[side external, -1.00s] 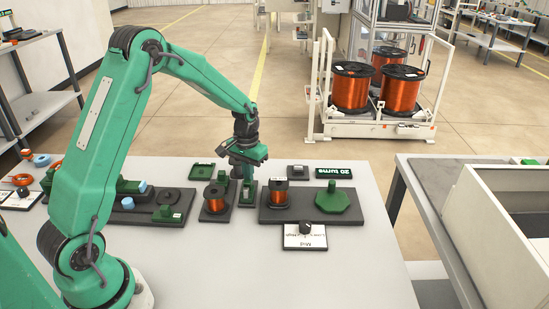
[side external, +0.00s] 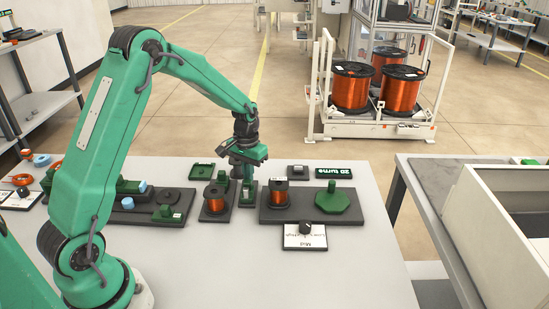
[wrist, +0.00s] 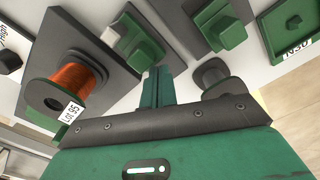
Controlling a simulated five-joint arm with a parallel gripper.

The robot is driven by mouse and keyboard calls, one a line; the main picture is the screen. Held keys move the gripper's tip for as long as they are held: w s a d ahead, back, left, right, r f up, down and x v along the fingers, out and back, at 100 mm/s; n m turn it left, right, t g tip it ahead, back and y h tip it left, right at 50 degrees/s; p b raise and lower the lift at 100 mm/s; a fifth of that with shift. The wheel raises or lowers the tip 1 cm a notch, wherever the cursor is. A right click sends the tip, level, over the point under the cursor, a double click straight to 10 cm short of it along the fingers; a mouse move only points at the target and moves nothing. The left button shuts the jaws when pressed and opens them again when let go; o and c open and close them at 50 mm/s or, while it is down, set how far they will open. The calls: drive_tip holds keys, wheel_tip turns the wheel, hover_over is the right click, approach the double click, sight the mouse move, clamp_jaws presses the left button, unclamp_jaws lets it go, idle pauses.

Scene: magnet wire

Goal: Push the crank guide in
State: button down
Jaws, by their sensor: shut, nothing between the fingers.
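My gripper (side external: 247,178) points down between the two copper-wound spools. In the wrist view its fingers (wrist: 155,75) are together with nothing between them. Just beyond the fingertips is a green block with a raised knob (wrist: 130,35) on a dark base; it may be the crank guide, but I cannot be sure. In the side view, a green part on a narrow dark base (side external: 248,198) stands under my gripper, partly hidden by it. Whether the fingertips touch it cannot be told.
One copper spool (side external: 216,197) stands left of my gripper, another (side external: 279,193) right of it on a dark board. A green octagonal piece with a knob (side external: 332,203) is on that board. A dial plate (side external: 305,241) lies in front.

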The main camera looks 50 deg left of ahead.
drive_tip(key=shift+s+d, duration=0.2)
idle(0.4)
drive_tip(key=shift+s+d, duration=0.25)
drive_tip(key=shift+w+a, duration=0.25)
idle(0.3)
drive_tip(key=shift+r, duration=3.5)
